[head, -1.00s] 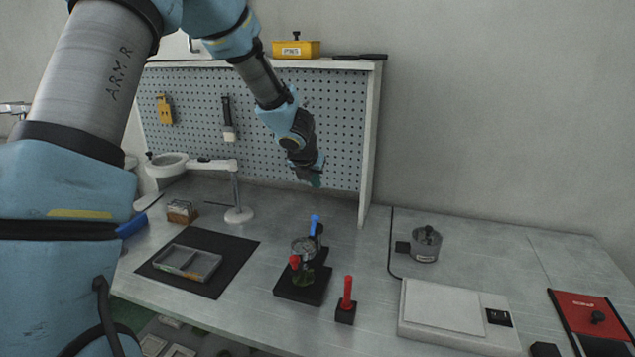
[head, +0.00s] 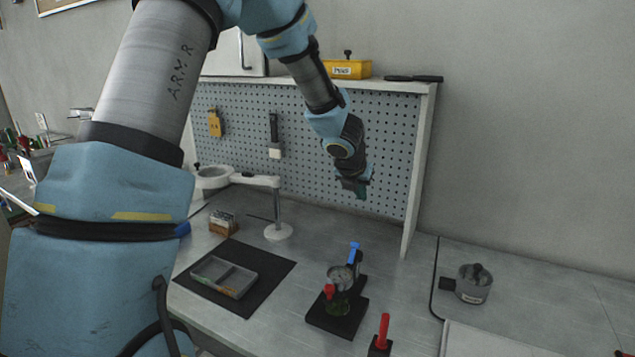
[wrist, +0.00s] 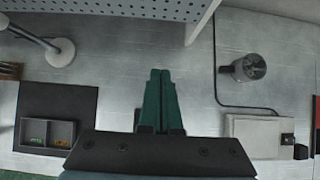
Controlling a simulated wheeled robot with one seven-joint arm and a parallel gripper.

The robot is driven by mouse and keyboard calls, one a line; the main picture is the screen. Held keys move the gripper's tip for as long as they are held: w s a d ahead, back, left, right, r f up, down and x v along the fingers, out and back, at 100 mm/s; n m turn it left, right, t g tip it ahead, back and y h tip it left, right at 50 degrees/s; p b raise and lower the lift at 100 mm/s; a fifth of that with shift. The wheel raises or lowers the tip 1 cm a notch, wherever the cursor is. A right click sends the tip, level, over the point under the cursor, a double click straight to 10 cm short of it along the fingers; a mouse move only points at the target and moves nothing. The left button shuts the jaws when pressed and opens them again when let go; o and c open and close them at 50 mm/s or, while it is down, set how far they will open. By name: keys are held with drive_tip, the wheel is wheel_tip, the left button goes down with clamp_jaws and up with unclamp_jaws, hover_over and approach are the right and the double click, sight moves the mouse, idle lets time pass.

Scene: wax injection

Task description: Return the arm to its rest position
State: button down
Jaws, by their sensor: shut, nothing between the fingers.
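My blue and grey arm reaches across the left and top of the head view. My gripper (head: 357,190) hangs above the bench in front of the pegboard, pointing down and touching nothing. In the wrist view my gripper's green fingers (wrist: 160,75) lie together, shut, with nothing between them. Below it in the head view stands a black-based device (head: 338,312) with a blue handle and a red knob, apart from the gripper.
The pegboard (head: 300,150) with its white side panel (head: 421,160) is close behind my gripper. A magnifier lamp (head: 278,230), a grey tray (head: 224,277) on a black mat (head: 268,290), a red-handled tool (head: 383,330) and a grey pot (head: 473,284) stand on the bench.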

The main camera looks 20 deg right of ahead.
drive_tip(key=s+a+f+m+y+b, duration=0.1)
drive_tip(key=s+a+m+b, duration=0.15)
drive_tip(key=a+m, duration=1.3)
drive_tip(key=s+a+f+m+g+y+b, duration=0.1)
drive_tip(key=s+a+f+m+g+y, duration=0.1)
drive_tip(key=s+a+m, duration=0.4)
drive_tip(key=s+a+f+m+g+y+b, duration=0.1)
drive_tip(key=s+a+m, duration=0.5)
drive_tip(key=a, duration=1)
drive_tip(key=shift+s+f+m+g+y+b, duration=0.25)
drive_tip(key=shift+f+m+g+y+b, duration=0.15)
drive_tip(key=shift+f+m+b, duration=0.15)
drive_tip(key=c, duration=1.6)
unclamp_jaws()
